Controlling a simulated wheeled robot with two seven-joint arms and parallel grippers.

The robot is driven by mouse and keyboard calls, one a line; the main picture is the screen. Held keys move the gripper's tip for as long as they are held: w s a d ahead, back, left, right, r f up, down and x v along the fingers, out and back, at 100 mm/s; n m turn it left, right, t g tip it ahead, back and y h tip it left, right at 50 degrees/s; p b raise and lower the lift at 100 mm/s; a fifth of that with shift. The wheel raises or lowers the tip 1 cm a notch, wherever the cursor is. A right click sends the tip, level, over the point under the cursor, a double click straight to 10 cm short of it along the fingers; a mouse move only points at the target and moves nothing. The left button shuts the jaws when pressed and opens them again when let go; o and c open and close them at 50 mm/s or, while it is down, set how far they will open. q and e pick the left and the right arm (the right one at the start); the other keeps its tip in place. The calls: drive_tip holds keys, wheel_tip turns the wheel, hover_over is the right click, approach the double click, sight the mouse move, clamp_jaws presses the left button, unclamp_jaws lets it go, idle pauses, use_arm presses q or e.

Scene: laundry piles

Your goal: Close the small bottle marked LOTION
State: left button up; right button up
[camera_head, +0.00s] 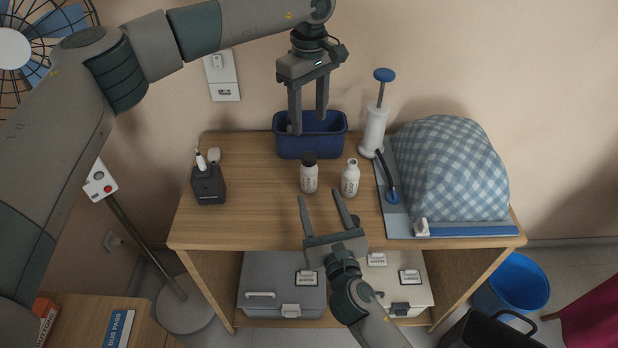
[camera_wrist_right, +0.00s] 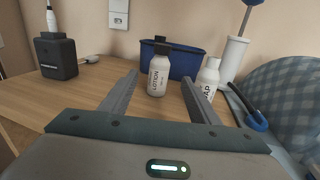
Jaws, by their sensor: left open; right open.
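The small white bottle marked LOTION (camera_wrist_right: 157,80) stands upright on the wooden table; in the head view it is the left bottle (camera_head: 309,182). A dark cap (camera_head: 310,158) is at its top; I cannot tell how firmly it sits. A second white bottle (camera_head: 350,178) stands just to its right, with a label partly readable as "AP" in the wrist view (camera_wrist_right: 208,78). My right gripper (camera_head: 319,195) is open and empty, in front of the LOTION bottle, fingers pointing towards it. My left gripper (camera_head: 309,124) is open, pointing down above and behind the bottles, overlapping the blue bin in view.
The blue bin (camera_head: 310,146) stands behind the bottles. A white pump with a blue knob (camera_head: 374,130) and a checked cloth heap (camera_head: 450,170) on a board are to the right. A dark block (camera_head: 208,184) holding a white device is at left. The table between is clear.

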drive_tip(key=v, duration=0.6)
drive_tip(key=shift+b, duration=0.3)
drive_tip(key=shift+s, duration=0.1)
